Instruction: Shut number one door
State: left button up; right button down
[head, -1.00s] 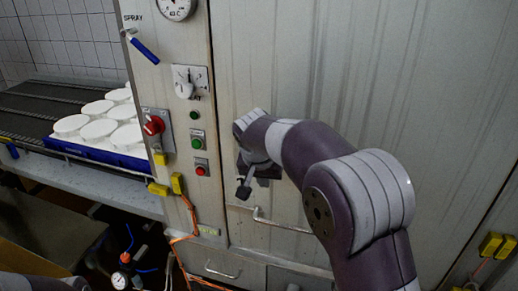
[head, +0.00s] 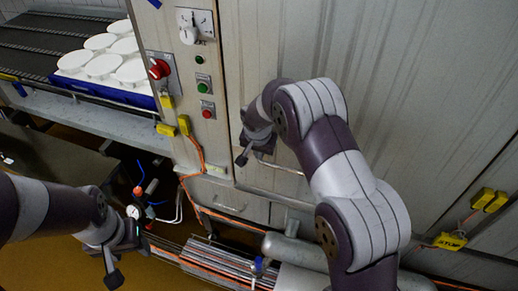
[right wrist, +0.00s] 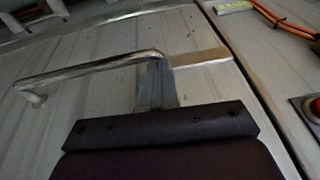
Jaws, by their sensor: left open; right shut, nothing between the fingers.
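A tall ribbed metal door (head: 400,80) fills the right of the head view, beside the control panel. No number on it can be read. Its bar handle (head: 285,167) is low on its left side and shows large in the right wrist view (right wrist: 90,68). The door looks flush or nearly flush with the panel; a thin dark seam (right wrist: 255,85) runs between them. My right gripper (head: 241,158) is shut and empty at the handle's left end; I cannot tell whether it touches. My left gripper (head: 110,272) is open and empty, low at the left, away from the door.
The control panel (head: 185,80) carries a red knob (head: 158,69) and buttons. A blue tray (head: 85,88) of white moulds sits on the conveyor at left. Yellow connectors (head: 183,125), orange cables and pipes (head: 290,250) lie low around the door's base.

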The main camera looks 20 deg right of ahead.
aim_at(259, 163)
jog(key=shift+s+a+f, duration=0.15)
jog(key=shift+a+f, duration=0.05)
jog(key=shift+f, duration=0.2)
jog(key=shift+d, duration=0.1)
jog(key=shift+f, duration=0.25)
notch_tip(259, 163, down, 3)
jog(key=b, duration=0.3)
jog(key=shift+s+r, duration=0.15)
jog(key=shift+r, duration=0.15)
jog(key=shift+r, duration=0.1)
